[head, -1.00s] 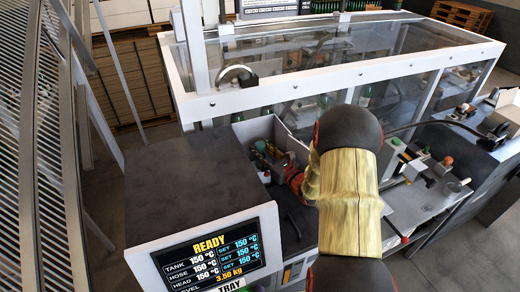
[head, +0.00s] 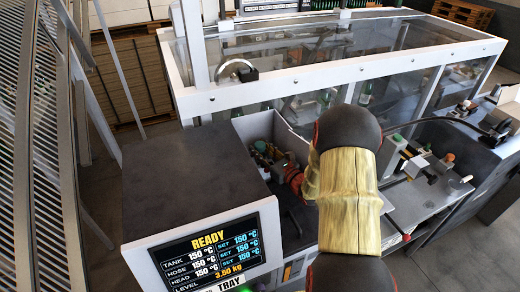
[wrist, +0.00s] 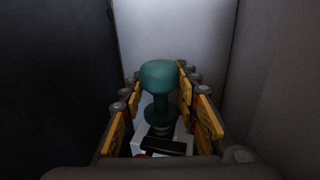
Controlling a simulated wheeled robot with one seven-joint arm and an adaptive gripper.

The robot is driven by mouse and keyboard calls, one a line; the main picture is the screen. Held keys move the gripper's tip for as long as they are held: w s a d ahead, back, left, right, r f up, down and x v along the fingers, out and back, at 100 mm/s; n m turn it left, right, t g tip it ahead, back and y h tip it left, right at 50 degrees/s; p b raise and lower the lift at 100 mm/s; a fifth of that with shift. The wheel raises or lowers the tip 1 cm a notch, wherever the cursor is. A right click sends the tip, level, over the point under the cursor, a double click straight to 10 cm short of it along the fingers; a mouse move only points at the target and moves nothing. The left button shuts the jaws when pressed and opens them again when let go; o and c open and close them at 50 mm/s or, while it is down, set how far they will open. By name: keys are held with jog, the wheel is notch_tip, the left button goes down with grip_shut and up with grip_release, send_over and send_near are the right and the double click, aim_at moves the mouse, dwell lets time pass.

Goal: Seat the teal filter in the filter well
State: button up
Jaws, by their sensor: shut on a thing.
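The teal filter (wrist: 160,85) has a rounded knob on top, a narrower stem and a flange below. It stands about upright in the wrist view. My gripper (wrist: 160,112) is shut on it, with an orange-padded finger on each side of the stem. Below the filter are a pale block and a dark bar, partly hidden by it. I cannot make out the filter well or tell whether the filter touches it. In the head view my gripper (head: 276,163) is small, down in the recess behind the dark cabinet, and my arm hides part of it.
Dark and grey walls stand close on both sides of my gripper, with a pale panel (wrist: 175,35) beyond. The dark cabinet (head: 185,178) with a READY screen (head: 208,250) is at left. A clear-walled enclosure (head: 330,75) with bottles lies behind. A worktop with fittings is at right.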

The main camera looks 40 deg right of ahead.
jog(key=shift+f+b, duration=0.85)
jog(key=shift+f, duration=0.25)
jog(key=o, duration=1.3)
jog(key=s, duration=1.2)
